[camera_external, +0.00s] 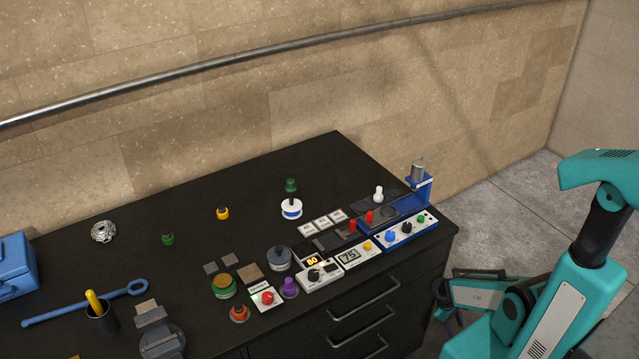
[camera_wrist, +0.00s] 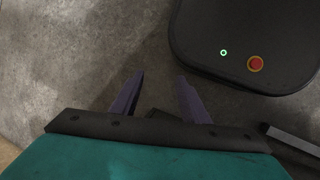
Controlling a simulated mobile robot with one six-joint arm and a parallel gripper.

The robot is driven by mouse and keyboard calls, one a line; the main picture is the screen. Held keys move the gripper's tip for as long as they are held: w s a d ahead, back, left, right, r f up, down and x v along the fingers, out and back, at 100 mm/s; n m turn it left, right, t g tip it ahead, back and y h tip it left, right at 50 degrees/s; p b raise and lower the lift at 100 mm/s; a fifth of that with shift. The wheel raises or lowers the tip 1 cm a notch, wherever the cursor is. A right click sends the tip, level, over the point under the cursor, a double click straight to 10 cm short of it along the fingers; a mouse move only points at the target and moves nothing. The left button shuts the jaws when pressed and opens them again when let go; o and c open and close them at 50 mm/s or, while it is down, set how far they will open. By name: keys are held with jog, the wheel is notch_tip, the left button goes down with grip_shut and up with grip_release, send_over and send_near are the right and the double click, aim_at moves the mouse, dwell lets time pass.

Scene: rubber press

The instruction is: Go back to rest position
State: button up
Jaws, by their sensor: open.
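My gripper shows in the wrist view (camera_wrist: 158,92) with its two dark purple fingers apart and nothing between them. Below the fingers is grey floor. In the external view my teal arm is folded at the right, beside the right end of the black workbench (camera_external: 380,178). The fingertips cannot be made out clearly there. The gripper is off the bench and touches none of the things on it.
A blue-framed press unit (camera_external: 422,190) stands at the bench's right corner, nearest my arm. Control boxes, knobs, a vise (camera_external: 160,335) and a blue toolbox (camera_external: 12,265) stand further left. Grey floor (camera_external: 505,195) is clear behind my arm, right of the bench.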

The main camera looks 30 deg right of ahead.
jog(key=s+a+r+m+g+y+b, duration=0.1)
jog(key=s+a+g+y, duration=0.1)
jog(key=a, duration=1.4)
jog(key=shift+s+a+r+m+y, duration=0.2)
jog(key=shift+s+m+y, duration=0.3)
jog(key=shift+s, duration=0.55)
